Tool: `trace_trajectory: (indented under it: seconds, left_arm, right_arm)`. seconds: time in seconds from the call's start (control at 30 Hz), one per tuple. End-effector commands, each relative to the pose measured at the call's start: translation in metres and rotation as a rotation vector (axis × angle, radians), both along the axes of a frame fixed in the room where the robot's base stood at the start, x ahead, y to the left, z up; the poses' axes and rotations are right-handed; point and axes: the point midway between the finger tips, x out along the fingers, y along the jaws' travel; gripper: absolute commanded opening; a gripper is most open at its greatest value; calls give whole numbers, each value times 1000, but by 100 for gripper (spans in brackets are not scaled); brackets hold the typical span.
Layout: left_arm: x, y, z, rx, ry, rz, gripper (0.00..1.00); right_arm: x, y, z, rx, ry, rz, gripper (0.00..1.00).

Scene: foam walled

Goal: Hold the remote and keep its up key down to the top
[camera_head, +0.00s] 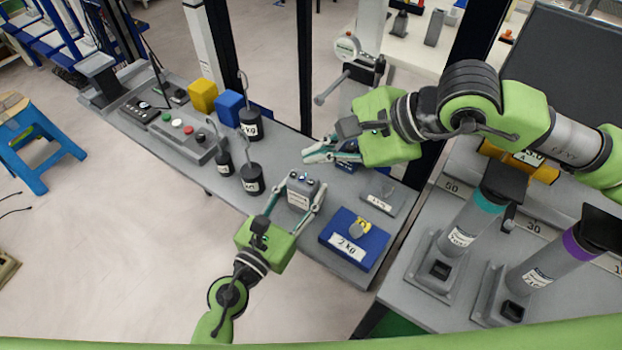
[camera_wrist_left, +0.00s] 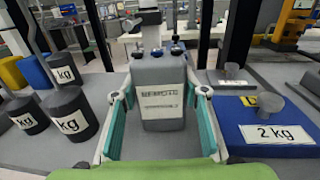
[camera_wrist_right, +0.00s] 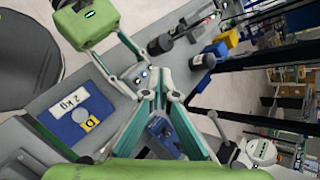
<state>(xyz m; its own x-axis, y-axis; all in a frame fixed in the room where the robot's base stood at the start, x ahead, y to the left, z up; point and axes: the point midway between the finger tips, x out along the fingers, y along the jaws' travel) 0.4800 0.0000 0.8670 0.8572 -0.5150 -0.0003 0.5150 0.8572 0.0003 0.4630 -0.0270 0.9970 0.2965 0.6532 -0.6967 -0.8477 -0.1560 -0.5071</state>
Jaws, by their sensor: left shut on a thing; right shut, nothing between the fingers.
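The remote (camera_head: 298,197) is a small grey box with a label on its side and small blue and pale keys on top. My left gripper (camera_head: 300,188) is shut around its two sides; the remote stands upright between the fingers in the left wrist view (camera_wrist_left: 163,112). My right gripper (camera_head: 307,156) is shut and empty, its fingertips just beyond the remote's top in the head view. In the right wrist view the remote (camera_wrist_right: 141,77) shows beside the closed fingertips (camera_wrist_right: 157,72). No contact with a key is visible. Which key is up is too small to tell.
A blue 2 kg block (camera_head: 340,252) and a grey plate (camera_head: 383,196) lie right of the remote. Dark kg weights (camera_head: 252,180) stand to its left. A button box (camera_head: 185,133) is farther left. A blue object (camera_wrist_right: 160,130) lies under my right gripper.

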Motion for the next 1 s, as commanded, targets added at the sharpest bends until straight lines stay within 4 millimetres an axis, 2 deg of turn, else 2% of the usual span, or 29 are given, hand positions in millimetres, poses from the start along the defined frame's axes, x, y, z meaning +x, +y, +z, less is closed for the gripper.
trace_trajectory:
  seconds: [0.27,0.7,1.0]
  left_arm:
    - [0,0,-1,1,0,1,16]
    - [0,0,-1,1,1,1,16]
    - [0,0,-1,1,1,0,16]
  right_arm:
    - [0,0,2,0,-2,1,0]
    - [0,4,41,-2,-4,1,0]
    - [-1,5,44,-1,-2,0,0]
